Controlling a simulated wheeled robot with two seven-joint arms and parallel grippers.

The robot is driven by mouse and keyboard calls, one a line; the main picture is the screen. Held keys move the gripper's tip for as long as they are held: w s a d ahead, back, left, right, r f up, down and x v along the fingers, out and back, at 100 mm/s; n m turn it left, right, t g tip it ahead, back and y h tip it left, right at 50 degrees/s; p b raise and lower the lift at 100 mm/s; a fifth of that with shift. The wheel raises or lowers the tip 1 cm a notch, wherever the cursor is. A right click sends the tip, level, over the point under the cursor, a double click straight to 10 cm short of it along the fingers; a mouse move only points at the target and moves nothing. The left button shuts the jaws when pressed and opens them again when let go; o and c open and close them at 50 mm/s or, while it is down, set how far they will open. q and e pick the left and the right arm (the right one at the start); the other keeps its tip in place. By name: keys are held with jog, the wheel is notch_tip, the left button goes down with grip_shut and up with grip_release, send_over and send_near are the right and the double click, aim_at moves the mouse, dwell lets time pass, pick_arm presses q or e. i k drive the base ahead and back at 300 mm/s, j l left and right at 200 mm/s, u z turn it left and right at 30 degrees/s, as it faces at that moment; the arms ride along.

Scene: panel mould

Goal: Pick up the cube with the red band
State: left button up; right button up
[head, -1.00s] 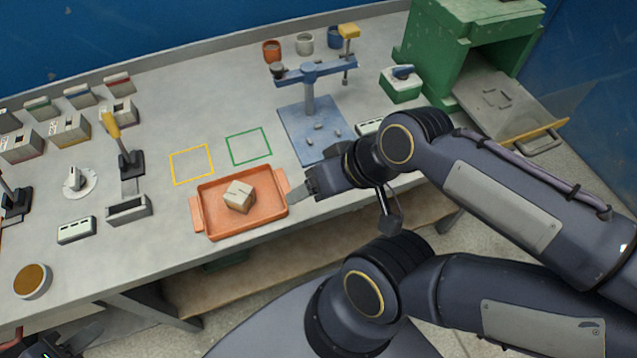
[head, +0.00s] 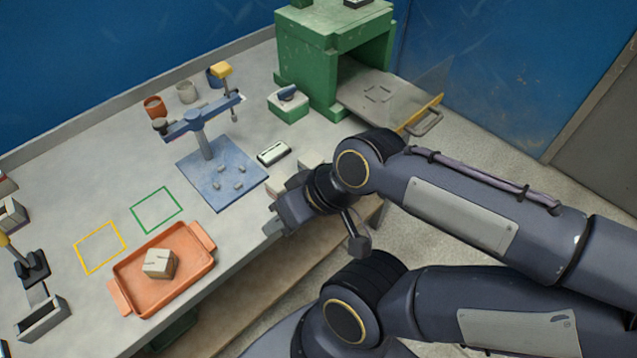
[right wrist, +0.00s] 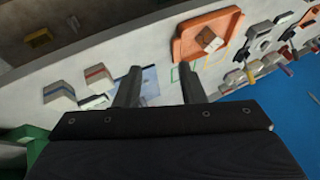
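In the right wrist view, a pale block with a red band (right wrist: 98,77) stands on the bench, left of my fingers. A similar pale block with a blue band (right wrist: 58,92) stands beside it. My left gripper is not in view.
An orange tray (head: 190,291) holds a pale cube (head: 160,263). Behind are yellow (head: 100,247) and green (head: 157,210) outlines and a blue press stand (head: 222,180). A green box with a ramp (head: 335,60) stands at the back right.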

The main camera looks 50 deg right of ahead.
aim_at(275, 187)
jog(key=z, duration=0.35)
jog(key=l+z, duration=0.15)
jog(key=z, duration=0.25)
jog(key=l+z, duration=0.1)
jog(key=z, duration=0.25)
jog(key=i+l+u, duration=0.15)
jog(key=l, duration=0.45)
jog(key=i+l+u, duration=0.2)
jog(key=l, duration=0.4)
jog(key=l+u, duration=0.15)
jog(key=l, duration=0.5)
jog(key=u, duration=2.15)
